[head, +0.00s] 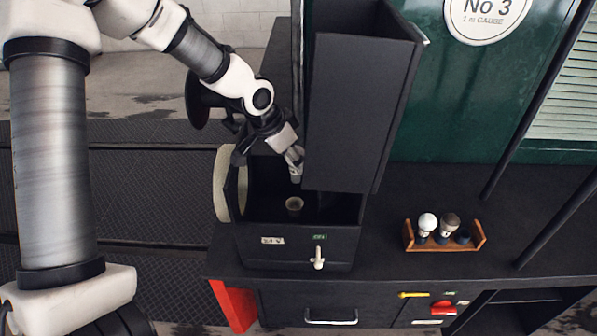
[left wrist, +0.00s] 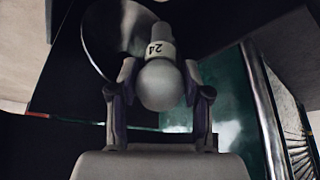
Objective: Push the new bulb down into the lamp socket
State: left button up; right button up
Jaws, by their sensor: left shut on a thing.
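My left gripper (head: 294,166) reaches down into the open black lamp box (head: 300,238) from above. In the left wrist view the gripper (left wrist: 158,90) is shut on a bulb (left wrist: 160,86) with a pale round globe and a collar marked 24. The bulb's neck points away from the wrist. The lamp socket (head: 295,204), a small pale-rimmed round cup, sits on the box floor, just below the gripper in the head view. A gap shows between fingertips and socket there. The bulb is mostly hidden in the head view. My right gripper is not in view.
The tall black lid (head: 356,110) stands raised close right of the gripper. A pale round lens rim (head: 225,183) is on the box's left. A wooden rack (head: 446,246) holds a white bulb (head: 428,222) and a darkened bulb (head: 450,222). A small white lever (head: 318,258) is on the box front.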

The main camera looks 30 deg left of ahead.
aim_at(294, 181)
pick_arm(q)
jog(key=f+b, duration=0.1)
jog(key=s+f+b, duration=0.1)
jog(key=f, duration=0.1)
jog(key=shift+s+f, duration=0.1)
jog(key=shift+f, duration=0.2)
jog(key=shift+s+d+f+b, duration=0.1)
jog(key=shift+f+b, duration=0.2)
jog(key=shift+b, duration=0.05)
jog(key=shift+s+d+f, duration=0.2)
jog(key=shift+d+f, duration=0.15)
jog(key=shift+d, duration=0.05)
jog(key=shift+w+a+f+b, duration=0.25)
jog(key=shift+w+f+b, duration=0.2)
jog(key=shift+f, duration=0.15)
jog(key=shift+w+a+f+b, duration=0.25)
jog(key=shift+w+f+b, duration=0.15)
jog(key=shift+f, duration=0.15)
jog(key=shift+s+d+r, duration=0.15)
jog(key=shift+s+r, duration=0.1)
jog(key=shift+b, duration=0.35)
